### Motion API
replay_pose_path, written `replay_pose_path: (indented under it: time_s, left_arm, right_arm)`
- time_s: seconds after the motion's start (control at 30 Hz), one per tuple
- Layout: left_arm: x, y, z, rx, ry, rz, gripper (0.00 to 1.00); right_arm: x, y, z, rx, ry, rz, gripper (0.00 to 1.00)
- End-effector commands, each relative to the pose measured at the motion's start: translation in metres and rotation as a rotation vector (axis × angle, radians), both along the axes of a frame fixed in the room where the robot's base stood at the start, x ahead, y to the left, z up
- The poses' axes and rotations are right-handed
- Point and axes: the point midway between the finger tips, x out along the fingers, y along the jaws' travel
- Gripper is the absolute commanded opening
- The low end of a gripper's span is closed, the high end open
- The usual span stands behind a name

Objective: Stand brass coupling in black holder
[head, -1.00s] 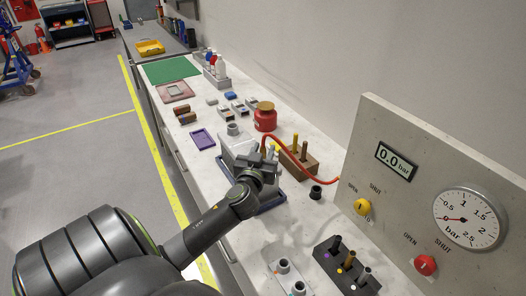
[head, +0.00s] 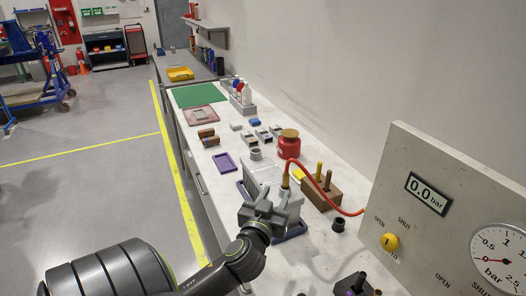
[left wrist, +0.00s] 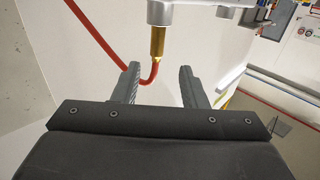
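The brass coupling (head: 285,181) is upright at the end of a red hose (head: 322,184), at the grey jig block (head: 258,172). In the left wrist view the coupling (left wrist: 158,42) meets a pale metal part, and the hose bends away from its other end. My left gripper (head: 268,205) is in front of the jig. Its fingers (left wrist: 160,82) are open and apart, with the hose showing between them and the coupling beyond the tips. A small black cup (head: 338,226), which looks like the black holder, stands empty on the bench right of the jig. My right gripper is not in view.
A wooden block (head: 320,193) with handled tools stands between jig and wall. A red canister (head: 288,146) is behind it. The gauge panel (head: 430,190) rises at right. A black rack (head: 352,287) is at the lower edge.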

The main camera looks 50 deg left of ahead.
Motion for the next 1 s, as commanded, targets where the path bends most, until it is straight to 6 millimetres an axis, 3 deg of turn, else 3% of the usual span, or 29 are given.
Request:
replay_pose_path:
  time_s: [0.3, 0.5, 0.57, 0.67, 0.77, 1.0]
  left_arm:
    - [-0.057, -0.03, -0.003, -0.005, -0.001, 0.003, 0.39]
    - [-0.071, -0.038, 0.0, -0.001, 0.0, 0.001, 0.39]
    - [-0.072, -0.039, 0.001, 0.001, -0.002, 0.0, 0.43]
    - [-0.067, -0.043, 0.007, 0.037, -0.026, -0.026, 0.43]
    - [-0.05, -0.052, 0.025, 0.145, -0.094, -0.101, 0.43]
    - [-0.001, -0.111, 0.092, 0.629, -0.36, -0.41, 0.43]
  right_arm:
    - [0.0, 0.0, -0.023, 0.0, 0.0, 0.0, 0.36]
    - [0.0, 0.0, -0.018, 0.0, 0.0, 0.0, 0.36]
    - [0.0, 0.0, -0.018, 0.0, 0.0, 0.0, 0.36]
    - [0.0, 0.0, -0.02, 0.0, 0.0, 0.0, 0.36]
    - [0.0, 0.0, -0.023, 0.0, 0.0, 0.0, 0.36]
    - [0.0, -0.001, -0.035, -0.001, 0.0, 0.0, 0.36]
